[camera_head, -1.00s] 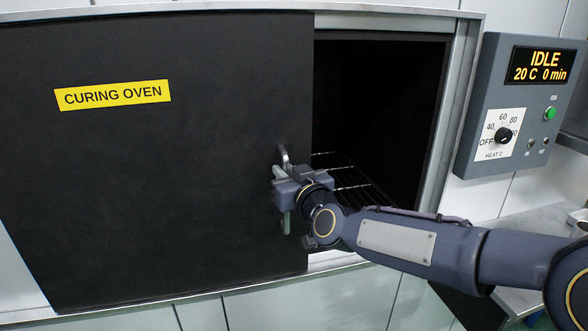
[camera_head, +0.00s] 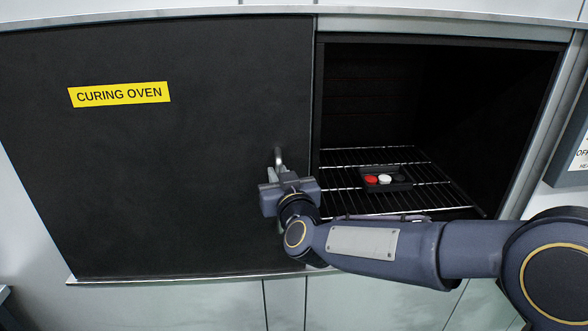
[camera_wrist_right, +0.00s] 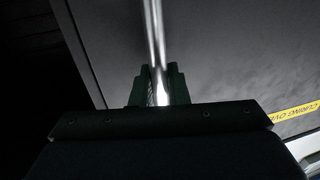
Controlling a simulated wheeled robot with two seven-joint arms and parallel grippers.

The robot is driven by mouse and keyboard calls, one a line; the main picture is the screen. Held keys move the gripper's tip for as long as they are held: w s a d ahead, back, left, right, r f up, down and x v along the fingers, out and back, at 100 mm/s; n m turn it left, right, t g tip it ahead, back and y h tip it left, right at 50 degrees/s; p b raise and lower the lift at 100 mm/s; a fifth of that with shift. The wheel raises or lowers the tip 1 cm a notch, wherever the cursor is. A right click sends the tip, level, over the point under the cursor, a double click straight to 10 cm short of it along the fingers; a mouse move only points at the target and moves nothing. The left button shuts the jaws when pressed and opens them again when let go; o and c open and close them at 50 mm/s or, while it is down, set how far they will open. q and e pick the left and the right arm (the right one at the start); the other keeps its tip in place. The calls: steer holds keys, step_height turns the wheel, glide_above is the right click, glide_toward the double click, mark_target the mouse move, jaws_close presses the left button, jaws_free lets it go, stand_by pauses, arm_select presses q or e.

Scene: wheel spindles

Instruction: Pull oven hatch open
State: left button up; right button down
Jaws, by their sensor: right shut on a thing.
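The oven hatch (camera_head: 170,190) is a large black sliding panel with a yellow "CURING OVEN" label (camera_head: 119,94). It stands to the left of an opening into the dark oven (camera_head: 440,100). My right gripper (camera_head: 279,180) is at the hatch's right edge, shut on the upright metal handle (camera_head: 278,156). In the right wrist view the bright handle bar (camera_wrist_right: 153,40) runs between the two fingers (camera_wrist_right: 160,85). The lower part of the handle is hidden by my gripper. My left gripper is not in view.
Inside the oven a wire rack (camera_head: 440,190) bears a small dark tray (camera_head: 398,186) with a red and a white round piece. A grey control box (camera_head: 570,150) is on the wall at the right edge. A metal rail (camera_head: 400,24) runs above the hatch.

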steer(key=shift+s+a, duration=0.1)
steer(key=shift+a, duration=0.15)
steer(key=c, duration=1.7)
jaws_free()
steer(key=shift+o, duration=1)
steer(key=shift+a, duration=0.15)
steer(key=b+v, duration=0.1)
steer(key=v, duration=0.6)
steer(key=shift+s+d+b, duration=0.2)
steer(key=shift+s+b, duration=0.1)
steer(key=shift+s, duration=0.05)
steer(key=shift+d, duration=0.1)
